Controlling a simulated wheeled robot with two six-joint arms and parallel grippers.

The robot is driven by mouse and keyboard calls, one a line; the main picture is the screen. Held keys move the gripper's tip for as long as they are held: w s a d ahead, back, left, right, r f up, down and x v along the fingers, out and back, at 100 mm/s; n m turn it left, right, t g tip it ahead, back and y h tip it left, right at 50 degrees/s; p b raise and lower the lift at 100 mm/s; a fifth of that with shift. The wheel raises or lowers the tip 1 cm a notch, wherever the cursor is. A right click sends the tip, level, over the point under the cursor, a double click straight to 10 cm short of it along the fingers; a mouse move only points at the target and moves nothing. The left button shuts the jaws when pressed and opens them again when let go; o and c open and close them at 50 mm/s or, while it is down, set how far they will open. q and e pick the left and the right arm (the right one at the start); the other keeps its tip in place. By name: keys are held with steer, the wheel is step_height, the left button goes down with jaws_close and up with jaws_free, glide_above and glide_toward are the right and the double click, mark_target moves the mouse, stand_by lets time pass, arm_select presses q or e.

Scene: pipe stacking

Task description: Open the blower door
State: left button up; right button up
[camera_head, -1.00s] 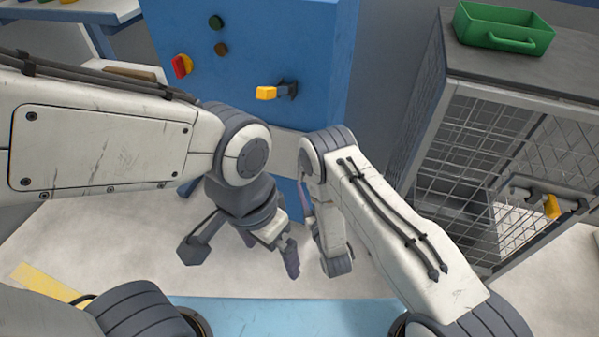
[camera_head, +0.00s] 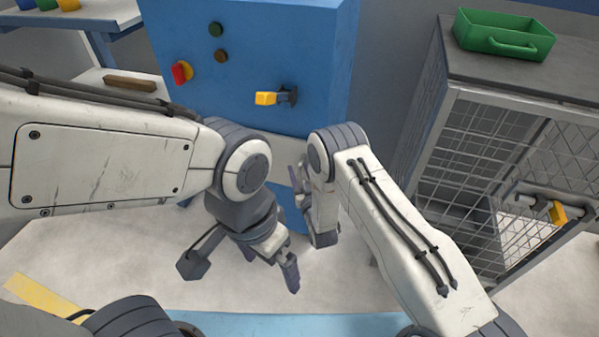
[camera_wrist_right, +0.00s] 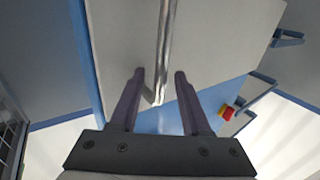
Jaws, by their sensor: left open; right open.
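The blue cabinet (camera_head: 250,60) stands ahead in the head view. A pale panel (camera_head: 281,165), which looks like its door, is mostly hidden below by my arms. In the right wrist view the pale grey door panel (camera_wrist_right: 215,45) has blue edging and a long metal bar handle (camera_wrist_right: 164,45). My right gripper (camera_wrist_right: 159,74) is open, with the bar's near end between its fingers in the picture; contact is unclear. In the head view my right gripper (camera_head: 300,188) is partly hidden by its own arm. My left gripper (camera_head: 275,260) is open and empty, lower and nearer.
The cabinet carries a yellow-tipped lever (camera_head: 276,97), a red and yellow switch (camera_head: 181,72) and round buttons. A wire cage (camera_head: 480,150) with a green tray (camera_head: 503,32) on top stands right. A shelf (camera_head: 105,28) is at left. Pale floor (camera_head: 130,255) lies below.

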jaws_close()
stand_by(1.3)
